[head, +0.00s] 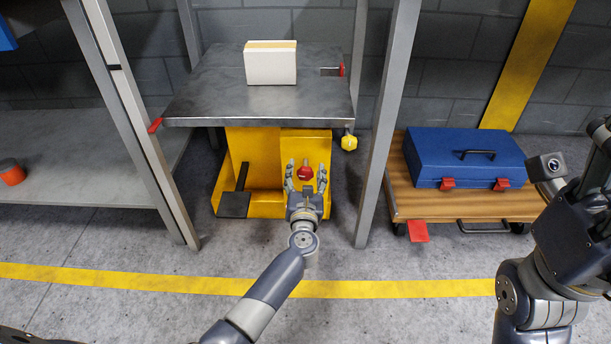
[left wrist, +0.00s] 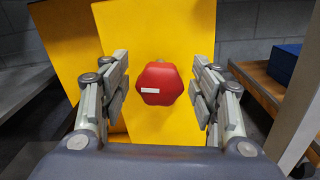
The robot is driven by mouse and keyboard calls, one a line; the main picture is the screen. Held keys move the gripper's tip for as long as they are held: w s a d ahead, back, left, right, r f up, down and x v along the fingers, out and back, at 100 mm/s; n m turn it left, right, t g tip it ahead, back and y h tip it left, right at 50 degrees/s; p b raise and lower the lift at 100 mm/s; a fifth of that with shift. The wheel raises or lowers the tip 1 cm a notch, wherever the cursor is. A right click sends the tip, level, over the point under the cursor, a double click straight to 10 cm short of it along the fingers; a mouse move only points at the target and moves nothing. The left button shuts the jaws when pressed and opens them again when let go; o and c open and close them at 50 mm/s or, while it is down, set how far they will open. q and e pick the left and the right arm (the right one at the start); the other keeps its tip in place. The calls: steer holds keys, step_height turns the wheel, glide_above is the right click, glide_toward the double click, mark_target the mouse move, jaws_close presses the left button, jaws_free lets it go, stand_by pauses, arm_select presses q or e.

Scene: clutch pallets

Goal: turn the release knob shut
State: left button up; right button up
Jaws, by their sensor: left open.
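The red release knob (head: 305,172) sits on the front of the yellow lift base (head: 262,150) under a grey metal table top. In the left wrist view the knob (left wrist: 159,83) is six-lobed, with a white mark lying level on its face. My left gripper (head: 305,170) is in front of the knob. In the left wrist view its fingers (left wrist: 160,90) stand open on both sides of the knob, with a gap on each side. My right arm shows at the right edge of the head view; whether its gripper is open or shut does not show.
A black pedal (head: 235,204) is left of the knob. A yellow knob (head: 349,142) hangs under the table top (head: 200,98), which bears a white box (head: 270,66). Grey posts stand on both sides. A blue toolbox (head: 464,157) lies on a wooden cart (head: 430,205) at right.

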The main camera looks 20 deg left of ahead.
arm_select(q)
steer(key=c, duration=1.1)
